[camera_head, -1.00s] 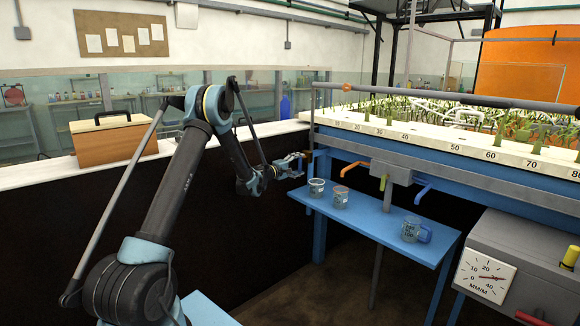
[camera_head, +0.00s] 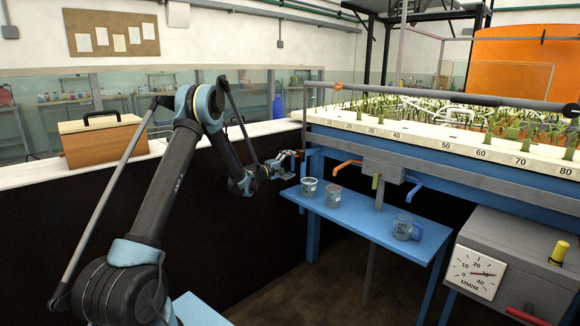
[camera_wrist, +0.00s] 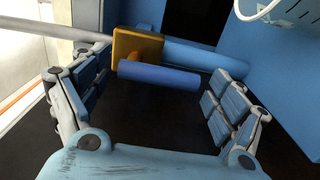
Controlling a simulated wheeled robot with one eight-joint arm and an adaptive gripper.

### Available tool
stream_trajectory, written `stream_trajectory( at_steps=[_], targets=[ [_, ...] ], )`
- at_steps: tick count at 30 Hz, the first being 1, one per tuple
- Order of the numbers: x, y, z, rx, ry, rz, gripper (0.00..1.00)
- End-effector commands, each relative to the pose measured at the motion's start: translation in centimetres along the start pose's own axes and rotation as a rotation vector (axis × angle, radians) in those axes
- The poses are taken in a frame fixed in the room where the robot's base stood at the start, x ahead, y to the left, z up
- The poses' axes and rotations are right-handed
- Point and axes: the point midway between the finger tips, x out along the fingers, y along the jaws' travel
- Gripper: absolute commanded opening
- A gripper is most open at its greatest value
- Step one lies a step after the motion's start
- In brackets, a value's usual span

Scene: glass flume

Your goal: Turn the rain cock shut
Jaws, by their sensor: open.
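In the wrist view a cock with a square brass-coloured body (camera_wrist: 137,48) and a blue bar handle (camera_wrist: 158,77) sits on a pipe. My gripper (camera_wrist: 160,86) is open, with one finger on each side of the handle. The handle lies crosswise in the gap, and I see no finger closed on it. In the head view my gripper (camera_head: 286,166) is small, at the left end of the blue flume frame (camera_head: 330,141), beside a small brass-coloured spot. The cock's handle is too small there to make out.
A blue shelf (camera_head: 355,225) below holds two beakers (camera_head: 309,188) and a blue-handled jug (camera_head: 405,228). An orange lever (camera_head: 347,165) and a blue lever (camera_head: 414,190) flank a grey block. A dial box (camera_head: 510,255) stands at the right.

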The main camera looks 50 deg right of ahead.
Motion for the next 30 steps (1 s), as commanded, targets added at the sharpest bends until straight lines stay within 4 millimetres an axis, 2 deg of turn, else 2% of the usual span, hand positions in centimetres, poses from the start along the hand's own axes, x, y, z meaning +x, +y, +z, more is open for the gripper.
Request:
stream_trajectory(
  at_steps=[5, 12, 18, 24, 30],
  targets=[
    [-2.3, 0.0, -0.1, 0.000, 0.002, 0.000, 0.88],
    [-7.0, 0.0, -0.1, 0.000, 0.002, 0.000, 0.88],
    [-10.0, -0.1, 0.1, 0.000, 0.000, 0.000, 0.88],
    [-11.4, -0.1, 0.1, 0.000, -0.001, 0.000, 0.88],
    [-11.7, -0.1, 0.1, 0.000, -0.001, 0.000, 0.88]
  ],
)
